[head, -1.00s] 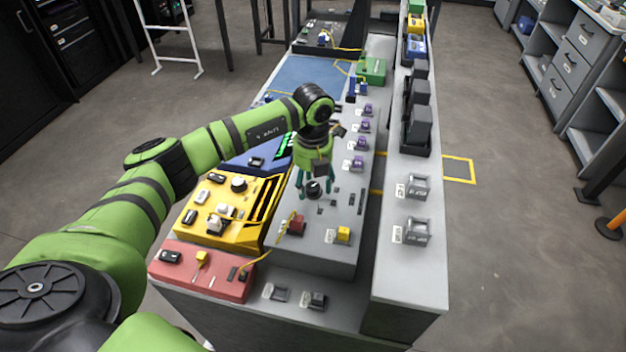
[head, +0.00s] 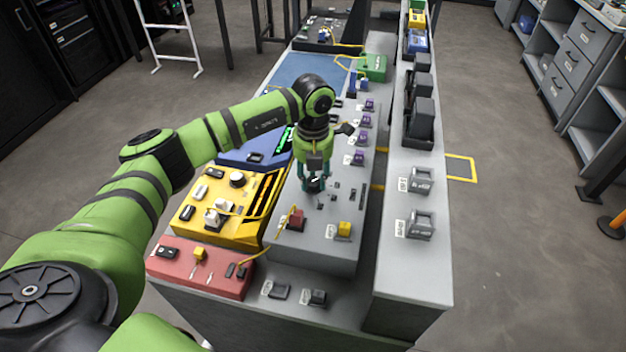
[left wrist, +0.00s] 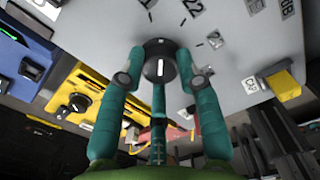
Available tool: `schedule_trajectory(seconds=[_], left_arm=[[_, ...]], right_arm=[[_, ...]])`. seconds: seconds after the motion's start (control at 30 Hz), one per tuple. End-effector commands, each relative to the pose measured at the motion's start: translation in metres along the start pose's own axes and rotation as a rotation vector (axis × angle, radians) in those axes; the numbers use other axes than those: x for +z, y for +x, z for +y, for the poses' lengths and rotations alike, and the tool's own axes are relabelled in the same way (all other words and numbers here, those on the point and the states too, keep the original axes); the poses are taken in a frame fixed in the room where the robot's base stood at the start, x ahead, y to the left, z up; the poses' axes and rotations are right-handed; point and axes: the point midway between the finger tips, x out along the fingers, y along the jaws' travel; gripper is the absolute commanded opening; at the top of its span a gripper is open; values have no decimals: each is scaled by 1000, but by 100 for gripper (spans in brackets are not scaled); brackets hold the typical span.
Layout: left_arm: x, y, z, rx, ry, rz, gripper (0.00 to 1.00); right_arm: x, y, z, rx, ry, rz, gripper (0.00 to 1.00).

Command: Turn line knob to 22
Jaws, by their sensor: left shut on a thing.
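The black round line knob (head: 314,185) stands on the sloped grey panel (head: 330,245). My left gripper (head: 314,182) comes down over it from above. In the left wrist view the teal fingers of the left gripper (left wrist: 163,75) are shut on the knob (left wrist: 160,50), one on either side. A white pointer mark shows on the knob. A printed label reading 22 (left wrist: 194,6) and tick marks lie on the panel around it. Part of the dial lettering is cut off at the picture's top edge. My right gripper is in no view.
A yellow unit (head: 190,228) with a dark knob and a red unit (head: 200,285) sit left of the panel. Purple connectors (head: 363,140) stand behind.

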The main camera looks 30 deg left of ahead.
Motion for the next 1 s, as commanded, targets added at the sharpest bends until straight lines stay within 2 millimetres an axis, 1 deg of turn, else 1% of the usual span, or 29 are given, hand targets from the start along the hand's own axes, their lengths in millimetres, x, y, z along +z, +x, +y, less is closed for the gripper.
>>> schedule_trajectory(seconds=[0.03,0.1,0.3,0.5,0.73,1.0], left_arm=[[0,3,0,0,39,-1,2],[0,4,0,1,96,-1,2],[0,3,0,1,248,0,2],[0,2,0,0,365,0,2],[0,1,0,0,441,0,2],[0,1,0,0,462,1,2]], right_arm=[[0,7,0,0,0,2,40],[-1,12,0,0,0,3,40],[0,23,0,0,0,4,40],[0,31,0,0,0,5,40],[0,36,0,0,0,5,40],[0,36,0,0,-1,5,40]])
